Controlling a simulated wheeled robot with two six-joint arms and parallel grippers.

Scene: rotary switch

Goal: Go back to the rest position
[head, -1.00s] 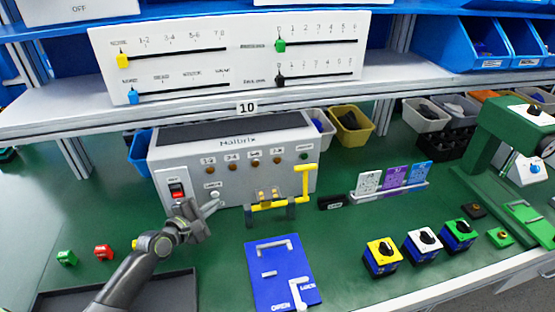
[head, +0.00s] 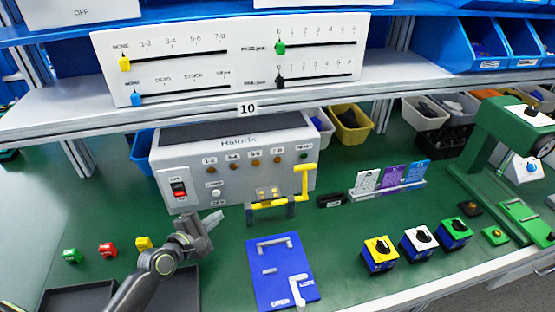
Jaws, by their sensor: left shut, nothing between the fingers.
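My left gripper (head: 208,228) is shut and empty, in front of the white Halbrix box and above the green bench. It is apart from the box's front panel. The box (head: 234,172) carries a red and black power switch (head: 179,189), a white round button or knob (head: 216,193) and a row of brown knobs. Three rotary switches stand at the right: yellow-topped (head: 381,252), white-topped (head: 421,242) and green-topped (head: 456,232), each with a black knob. My right gripper does not show.
A blue panel (head: 270,268) with grey handles lies right of my left arm. A yellow bar handle (head: 303,186) stands before the box. A shelf (head: 60,106) hangs above.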

